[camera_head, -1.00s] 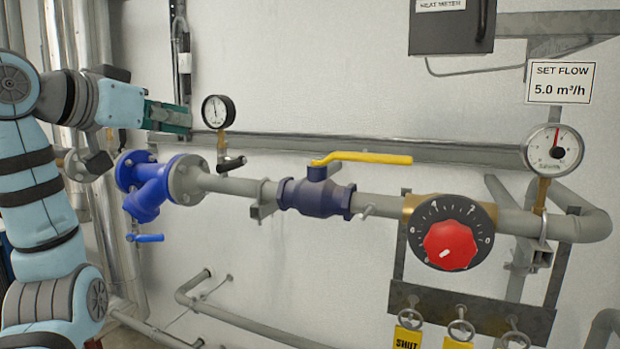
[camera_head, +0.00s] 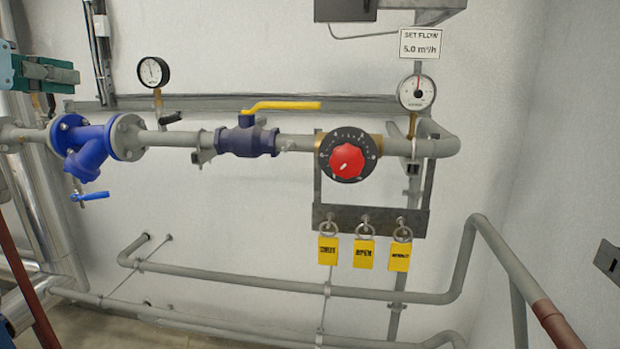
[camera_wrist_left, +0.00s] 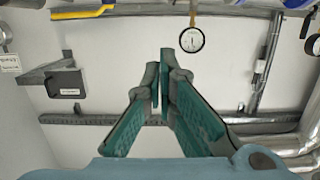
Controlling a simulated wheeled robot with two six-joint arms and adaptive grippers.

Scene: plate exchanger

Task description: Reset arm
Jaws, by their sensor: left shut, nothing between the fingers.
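My left gripper (camera_head: 62,74) shows at the upper left edge of the head view. In the left wrist view its two green fingers (camera_wrist_left: 163,75) are together, with nothing between them. It is in front of the wall, left of the round pressure gauge (camera_head: 154,72) and above the blue strainer (camera_head: 86,145), apart from both. Most of the left arm is outside the head view. My right gripper is in neither view.
The pipe run carries a blue valve with a yellow lever (camera_head: 282,106), a red knob on a black dial (camera_head: 347,161) and a flow gauge (camera_head: 417,92). Several yellow tags (camera_head: 364,253) hang below. Lower pipes (camera_head: 290,285) run along the wall. The wall at right is mostly bare.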

